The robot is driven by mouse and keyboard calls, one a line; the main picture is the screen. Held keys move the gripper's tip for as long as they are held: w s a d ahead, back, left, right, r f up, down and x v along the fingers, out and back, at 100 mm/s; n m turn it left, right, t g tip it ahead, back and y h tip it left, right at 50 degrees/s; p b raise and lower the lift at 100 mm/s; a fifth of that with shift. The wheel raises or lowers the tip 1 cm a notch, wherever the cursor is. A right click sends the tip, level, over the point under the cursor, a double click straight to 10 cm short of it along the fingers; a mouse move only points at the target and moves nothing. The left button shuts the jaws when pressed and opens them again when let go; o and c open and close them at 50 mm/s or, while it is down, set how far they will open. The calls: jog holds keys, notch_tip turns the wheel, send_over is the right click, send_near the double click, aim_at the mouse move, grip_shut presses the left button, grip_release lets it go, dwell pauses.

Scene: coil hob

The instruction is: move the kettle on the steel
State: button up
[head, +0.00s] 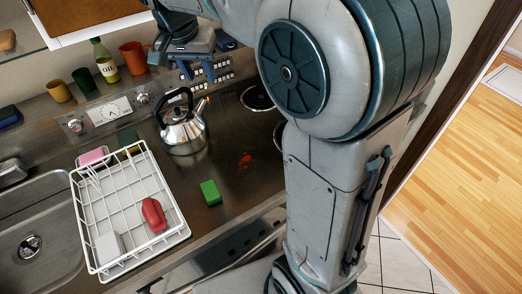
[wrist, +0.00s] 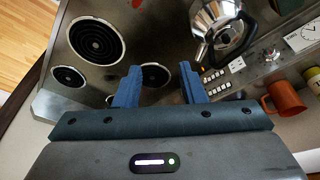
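A shiny steel kettle (head: 184,131) with a black handle stands upright on the dark steel top, left of the coil rings in the head view. It also shows in the wrist view (wrist: 212,22) at the top, beyond my fingers. My gripper (wrist: 160,84) has its two blue fingers spread wide with nothing between them. The fingers are apart from the kettle. In the head view my gripper (head: 196,72) hangs behind the kettle near the back wall. A red stain (head: 245,160) lies on the steel right of the kettle.
A green sponge (head: 210,192) lies on the steel in front of the kettle. A white rack (head: 130,215) with a red item stands at left beside the sink. Cups and an oil bottle (head: 106,68) line the back ledge. Several coil rings (wrist: 96,41) lie at right in the head view.

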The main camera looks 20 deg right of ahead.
jog(key=s+d+f+n+t+y, duration=0.1)
jog(key=s+d+f+n, duration=0.2)
jog(key=s, duration=0.7)
jog(key=s+d+f+n+y, duration=0.1)
jog(key=s+d+f+n, duration=0.2)
jog(key=s, duration=0.7)
jog(key=shift+s+d+f+t, duration=0.2)
jog(key=shift+s+f+t, duration=0.2)
jog(key=shift+f, duration=0.55)
notch_tip(320, 180, down, 3)
jog(key=shift+w+r+b, duration=0.1)
jog(key=shift+r+b, duration=0.1)
jog(key=shift+b, duration=0.8)
